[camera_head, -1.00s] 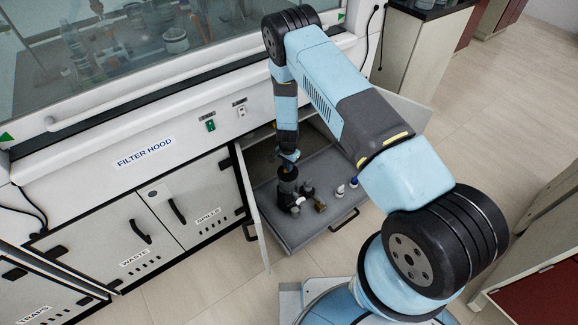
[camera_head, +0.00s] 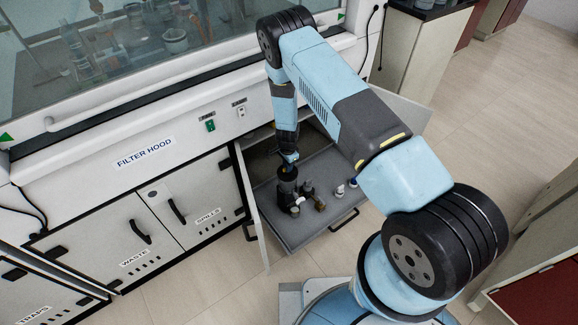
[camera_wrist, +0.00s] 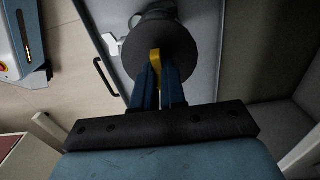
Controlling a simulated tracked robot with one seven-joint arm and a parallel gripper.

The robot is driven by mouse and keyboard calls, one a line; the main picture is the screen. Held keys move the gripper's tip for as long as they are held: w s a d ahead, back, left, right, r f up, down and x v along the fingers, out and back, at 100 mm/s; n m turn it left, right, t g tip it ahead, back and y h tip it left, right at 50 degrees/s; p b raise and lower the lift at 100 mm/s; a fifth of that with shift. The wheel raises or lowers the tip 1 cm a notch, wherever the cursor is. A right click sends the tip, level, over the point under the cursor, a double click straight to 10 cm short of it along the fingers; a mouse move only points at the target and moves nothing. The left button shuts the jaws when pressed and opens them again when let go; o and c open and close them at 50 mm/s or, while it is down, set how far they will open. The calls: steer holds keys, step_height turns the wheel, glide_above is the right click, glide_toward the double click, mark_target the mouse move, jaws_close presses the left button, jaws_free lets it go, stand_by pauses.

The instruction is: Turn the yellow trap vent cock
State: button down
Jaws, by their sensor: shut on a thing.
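The yellow vent cock (camera_wrist: 155,57) is a small upright-looking tab between my fingertips in the wrist view. It stands over a round black top (camera_wrist: 180,45) of the trap. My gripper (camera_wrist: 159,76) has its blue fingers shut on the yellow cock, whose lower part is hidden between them. In the head view the dark trap (camera_head: 287,188) stands in a grey pull-out tray (camera_head: 300,235), and my gripper (camera_head: 287,166) reaches down onto its top. The cock is too small there to make out.
Small bottles with white (camera_head: 340,191) and blue caps stand in the tray, right of the trap. Other small fittings (camera_head: 318,203) lie close beside it. An open cabinet door (camera_head: 252,205) is left of the tray. The hood front (camera_head: 150,150) rises behind.

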steer(key=shift+a, duration=0.1)
steer(key=c, duration=1.2)
jaws_free()
steer(key=shift+r, duration=0.1)
step_height(320, 180, up, 14)
steer(key=shift+f, duration=0.2)
